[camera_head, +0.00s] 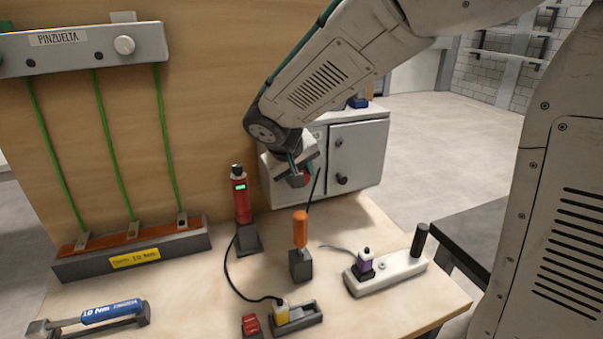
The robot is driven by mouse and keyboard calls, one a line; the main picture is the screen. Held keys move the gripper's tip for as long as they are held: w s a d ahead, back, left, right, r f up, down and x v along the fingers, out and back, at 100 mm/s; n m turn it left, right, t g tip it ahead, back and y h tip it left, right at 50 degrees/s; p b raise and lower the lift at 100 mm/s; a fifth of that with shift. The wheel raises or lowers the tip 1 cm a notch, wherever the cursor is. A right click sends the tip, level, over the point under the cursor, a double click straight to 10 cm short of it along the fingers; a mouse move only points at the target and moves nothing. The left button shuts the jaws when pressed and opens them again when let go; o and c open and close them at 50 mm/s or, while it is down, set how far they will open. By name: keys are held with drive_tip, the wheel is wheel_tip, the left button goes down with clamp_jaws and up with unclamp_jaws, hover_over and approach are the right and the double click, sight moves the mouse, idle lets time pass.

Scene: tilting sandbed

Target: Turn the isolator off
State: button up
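A light grey cabinet (355,158) with a door stands at the back right of the bench. Its door carries two dark knobs, the lower one (342,180) in clear view. My gripper (302,180) hangs in front of the cabinet's left part, pointing down, with a small red part between or just behind its fingers. This red part may be the isolator handle; its label and position do not show. I cannot tell whether the fingers touch it or how far apart they are. My forearm crosses above and hides part of the cabinet.
An orange-handled tool (300,230) stands upright below my gripper. A red device (241,197) stands to its left, a power strip (388,274) to its right. A yellow plug (281,312), a red switch (251,326) and a blue torque tool (111,311) lie in front.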

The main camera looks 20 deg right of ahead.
drive_tip(key=h, duration=0.2)
drive_tip(key=n+h, duration=0.1)
drive_tip(key=h, duration=0.1)
drive_tip(key=shift+a+f+t, duration=0.3)
drive_tip(key=shift+a, duration=0.1)
drive_tip(key=shift+a+f+n+t+h, duration=0.15)
drive_tip(key=shift+n+h, duration=0.15)
drive_tip(key=shift+h, duration=0.8)
drive_tip(key=shift+f+n+t+h, duration=0.15)
drive_tip(key=shift+n+h, duration=0.15)
drive_tip(key=shift+h, duration=0.8)
drive_tip(key=o, duration=1)
drive_tip(key=shift+c, duration=0.2)
drive_tip(key=v, duration=0.7)
drive_tip(key=shift+s+a, duration=0.2)
drive_tip(key=shift+a, duration=0.15)
